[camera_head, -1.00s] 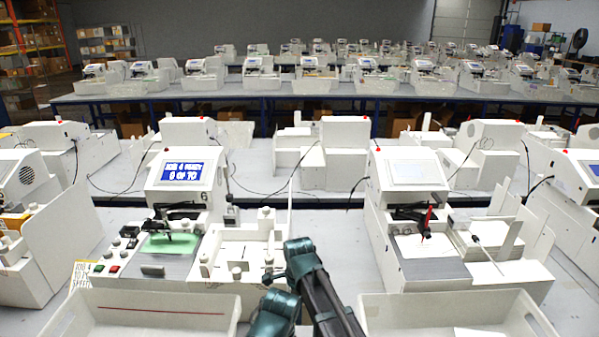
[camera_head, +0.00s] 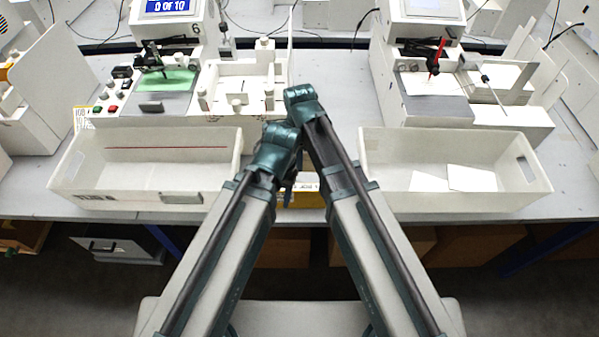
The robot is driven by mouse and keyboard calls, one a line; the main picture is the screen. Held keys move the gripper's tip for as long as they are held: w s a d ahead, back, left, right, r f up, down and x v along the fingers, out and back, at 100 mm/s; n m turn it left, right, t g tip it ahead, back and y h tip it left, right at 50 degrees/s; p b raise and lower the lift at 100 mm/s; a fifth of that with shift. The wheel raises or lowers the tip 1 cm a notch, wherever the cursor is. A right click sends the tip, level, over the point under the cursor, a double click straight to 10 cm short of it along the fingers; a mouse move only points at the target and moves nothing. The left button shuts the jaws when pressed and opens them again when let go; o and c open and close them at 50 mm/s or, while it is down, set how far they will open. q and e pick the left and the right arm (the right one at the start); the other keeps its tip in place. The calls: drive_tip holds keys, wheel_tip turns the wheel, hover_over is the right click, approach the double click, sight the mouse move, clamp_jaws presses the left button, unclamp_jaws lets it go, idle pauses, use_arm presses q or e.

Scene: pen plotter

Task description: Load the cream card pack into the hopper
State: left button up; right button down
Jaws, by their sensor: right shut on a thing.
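The hopper appears to be the white open tray with short posts (camera_head: 233,88), just right of the green-bedded plotter (camera_head: 168,80), beyond my arms. My right gripper (camera_head: 288,188) points down between my two wrists, near the table's front edge, short of the hopper. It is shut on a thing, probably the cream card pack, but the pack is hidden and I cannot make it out. My left arm comes in beside it, its wrist (camera_head: 276,152) in front of the right arm. The left jaws cannot be made out.
A white bin (camera_head: 85,188) stands front left, and another bin (camera_head: 455,196) with white cards stands front right. A yellow box (camera_head: 306,195) sits between them. A second plotter (camera_head: 425,75) with a red pen stands right. Bare table (camera_head: 333,75) lies between the plotters.

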use_arm(q)
wheel_tip(320, 180, down, 6)
drive_tip(key=b, duration=0.6)
drive_tip(key=shift+f, duration=0.2)
use_arm(e)
drive_tip(key=shift+f, duration=3.2)
use_arm(q)
drive_tip(key=shift+f+b, duration=0.1)
drive_tip(key=shift+b, duration=0.2)
use_arm(e)
drive_tip(key=shift+f, duration=0.1)
use_arm(q)
wheel_tip(320, 180, down, 4)
drive_tip(key=b, duration=0.3)
drive_tip(key=shift+r, duration=0.25)
use_arm(e)
wheel_tip(320, 180, down, 4)
drive_tip(key=shift+r, duration=0.25)
use_arm(q)
drive_tip(key=shift+f+b, duration=0.15)
drive_tip(key=shift+b, duration=0.25)
use_arm(e)
drive_tip(key=shift+f, duration=0.2)
drive_tip(key=shift+c, duration=2.4)
unclamp_jaws()
drive_tip(key=shift+r, duration=0.2)
